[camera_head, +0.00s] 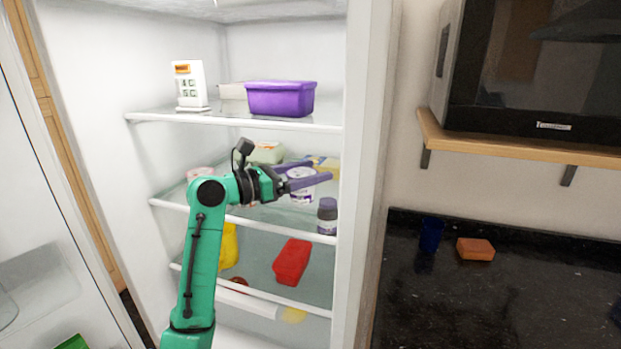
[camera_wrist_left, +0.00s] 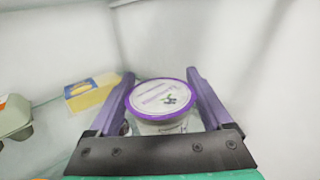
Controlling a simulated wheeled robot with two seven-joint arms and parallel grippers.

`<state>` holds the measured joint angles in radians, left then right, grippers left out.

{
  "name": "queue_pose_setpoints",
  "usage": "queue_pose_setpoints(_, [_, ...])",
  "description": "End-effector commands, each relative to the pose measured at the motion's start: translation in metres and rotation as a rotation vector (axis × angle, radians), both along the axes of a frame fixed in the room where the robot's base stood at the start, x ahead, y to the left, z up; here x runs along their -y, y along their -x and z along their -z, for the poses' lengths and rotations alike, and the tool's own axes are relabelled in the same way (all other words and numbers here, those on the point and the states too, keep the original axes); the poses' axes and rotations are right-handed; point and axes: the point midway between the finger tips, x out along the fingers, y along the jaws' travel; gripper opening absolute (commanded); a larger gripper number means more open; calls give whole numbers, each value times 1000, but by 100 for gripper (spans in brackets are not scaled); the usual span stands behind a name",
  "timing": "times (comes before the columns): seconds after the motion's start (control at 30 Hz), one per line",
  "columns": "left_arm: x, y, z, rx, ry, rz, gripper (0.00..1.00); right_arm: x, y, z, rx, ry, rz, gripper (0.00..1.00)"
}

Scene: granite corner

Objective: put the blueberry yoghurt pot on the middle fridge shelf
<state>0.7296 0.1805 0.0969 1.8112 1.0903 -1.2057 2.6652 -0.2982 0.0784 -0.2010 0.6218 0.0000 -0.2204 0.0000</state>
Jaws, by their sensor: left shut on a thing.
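The blueberry yoghurt pot (camera_head: 302,188) is white with a purple rim; its printed lid faces up in the left wrist view (camera_wrist_left: 160,98). My left gripper (camera_head: 320,170) is shut on it, with one purple finger on each side in the wrist view (camera_wrist_left: 161,75). The pot is upright in the right part of the fridge, at the level of the middle shelf (camera_head: 250,220). I cannot tell whether its base touches the shelf. My right gripper is not in view.
On the middle shelf are a dark jar (camera_head: 327,216) at the front right, a yellow box (camera_wrist_left: 92,92) and a pale green carton (camera_head: 267,152) behind. A purple tub (camera_head: 281,99) stands on the upper shelf, a red tub (camera_head: 292,262) on the lower. The fridge wall is close right.

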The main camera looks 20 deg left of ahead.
Motion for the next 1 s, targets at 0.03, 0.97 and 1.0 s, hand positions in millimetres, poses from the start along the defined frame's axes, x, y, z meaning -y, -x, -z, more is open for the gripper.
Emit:
queue_pose_setpoints(0.03, [2,-2,5,-5,1,0,9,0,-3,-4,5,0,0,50])
queue_pose_setpoints(0.97, [-32,31,41,-1,-2,-5,100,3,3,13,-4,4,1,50])
queue_pose_setpoints(1.0, [-41,39,42,-1,-4,-5,100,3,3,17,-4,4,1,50])
